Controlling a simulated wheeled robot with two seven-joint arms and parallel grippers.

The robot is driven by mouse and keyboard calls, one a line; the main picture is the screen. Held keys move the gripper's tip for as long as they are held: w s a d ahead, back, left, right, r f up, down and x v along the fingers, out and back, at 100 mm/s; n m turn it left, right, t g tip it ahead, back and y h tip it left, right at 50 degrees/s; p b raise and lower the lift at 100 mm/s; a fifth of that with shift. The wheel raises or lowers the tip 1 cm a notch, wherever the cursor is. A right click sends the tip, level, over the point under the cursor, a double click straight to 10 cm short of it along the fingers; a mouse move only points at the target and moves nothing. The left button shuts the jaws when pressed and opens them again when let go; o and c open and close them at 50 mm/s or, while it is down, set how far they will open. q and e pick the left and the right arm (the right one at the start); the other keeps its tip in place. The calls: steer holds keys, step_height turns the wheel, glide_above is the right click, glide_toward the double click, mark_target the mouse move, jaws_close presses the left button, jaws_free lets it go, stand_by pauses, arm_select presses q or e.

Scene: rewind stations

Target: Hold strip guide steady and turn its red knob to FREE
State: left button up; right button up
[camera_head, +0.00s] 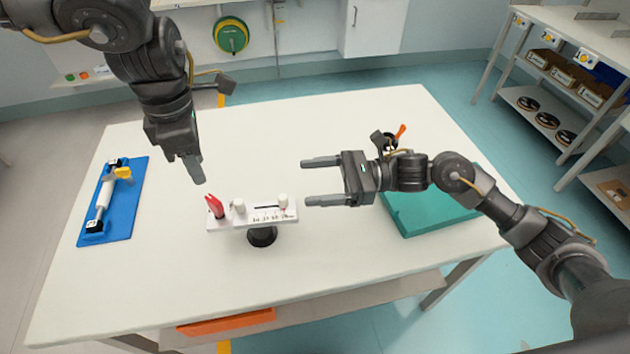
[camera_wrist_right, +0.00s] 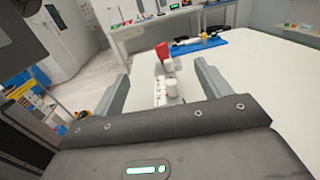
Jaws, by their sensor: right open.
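The strip guide (camera_head: 251,219) is a white bar with printed marks on a dark round foot, standing on the white table. Its red knob (camera_head: 214,206) is at the left end, with white knobs along the bar. My left gripper (camera_head: 197,174) hangs just above and left of the red knob, apart from it; its opening cannot be made out. My right gripper (camera_head: 322,181) is open and empty to the right of the guide, fingers pointing left. In the right wrist view the guide (camera_wrist_right: 166,92) and red knob (camera_wrist_right: 162,51) lie ahead between the fingers.
A blue mat (camera_head: 122,216) with a white roller-like tool lies at the table's left. A teal mat (camera_head: 435,203) lies under my right arm. An orange-handled thing (camera_head: 400,131) stands behind that arm. The table front and back middle are clear.

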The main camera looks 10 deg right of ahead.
glide_toward(280, 211)
steer(key=a, duration=0.3)
steer(key=shift+f, duration=0.15)
steer(key=a, duration=0.7)
